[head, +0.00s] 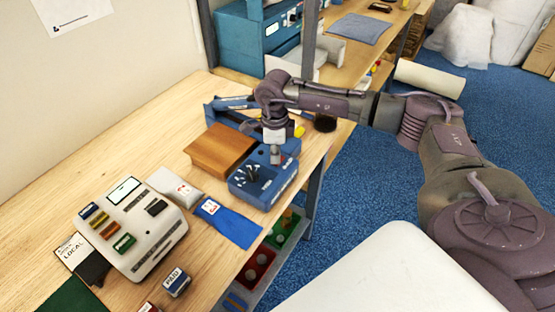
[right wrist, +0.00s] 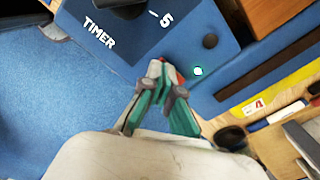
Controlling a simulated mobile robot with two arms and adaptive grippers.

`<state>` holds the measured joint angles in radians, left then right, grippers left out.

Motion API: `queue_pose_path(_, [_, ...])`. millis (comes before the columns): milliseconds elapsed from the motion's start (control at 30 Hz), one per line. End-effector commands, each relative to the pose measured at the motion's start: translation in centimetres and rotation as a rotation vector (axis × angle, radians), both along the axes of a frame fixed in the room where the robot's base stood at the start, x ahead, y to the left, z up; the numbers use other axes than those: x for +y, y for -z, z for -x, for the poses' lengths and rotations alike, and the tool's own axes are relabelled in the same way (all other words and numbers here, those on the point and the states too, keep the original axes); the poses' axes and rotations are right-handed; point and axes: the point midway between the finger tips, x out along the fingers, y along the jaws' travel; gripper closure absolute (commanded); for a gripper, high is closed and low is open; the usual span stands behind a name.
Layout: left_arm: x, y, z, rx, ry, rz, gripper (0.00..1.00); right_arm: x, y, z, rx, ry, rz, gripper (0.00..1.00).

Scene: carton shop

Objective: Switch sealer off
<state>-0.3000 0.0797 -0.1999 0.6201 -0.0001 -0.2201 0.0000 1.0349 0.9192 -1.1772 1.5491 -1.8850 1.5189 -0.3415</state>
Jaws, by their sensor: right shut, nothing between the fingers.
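The blue sealer (head: 262,196) stands near the table's right edge, with a dark dial on its front part. In the right wrist view its blue top (right wrist: 50,120) shows the word TIMER and a 5. A small pale green lamp (right wrist: 198,71) on it looks lit. A bit of red (right wrist: 180,78), perhaps the switch, shows just behind my fingertips and is mostly hidden by them. My right gripper (head: 276,160) is shut and empty, pointing down over the sealer; its fingertips (right wrist: 160,70) are close to the red part. I cannot tell if they touch it. My left gripper is not in view.
A brown wooden block (head: 220,150) stands directly left of the sealer. Shelf bins (head: 258,268) sit below the table edge. A blue machine (head: 245,40) stands behind.

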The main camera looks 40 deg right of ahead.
Motion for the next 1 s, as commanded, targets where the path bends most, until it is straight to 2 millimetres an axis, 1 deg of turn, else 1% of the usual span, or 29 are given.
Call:
queue_pose_path(367, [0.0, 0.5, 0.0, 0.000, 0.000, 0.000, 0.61, 0.0, 0.7, 0.0, 0.000, 0.000, 0.000, 1.00])
queue_pose_path(533, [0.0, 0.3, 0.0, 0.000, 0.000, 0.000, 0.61, 0.0, 0.4, 0.0, 0.001, 0.000, 0.000, 1.00])
queue_pose_path(667, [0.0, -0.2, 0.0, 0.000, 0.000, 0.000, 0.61, 0.0, -0.4, 0.0, 0.000, 0.000, 0.000, 1.00])
queue_pose_path(1000, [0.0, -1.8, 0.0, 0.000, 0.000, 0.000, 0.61, 0.0, -3.2, 0.0, 0.000, 0.000, 0.000, 1.00])
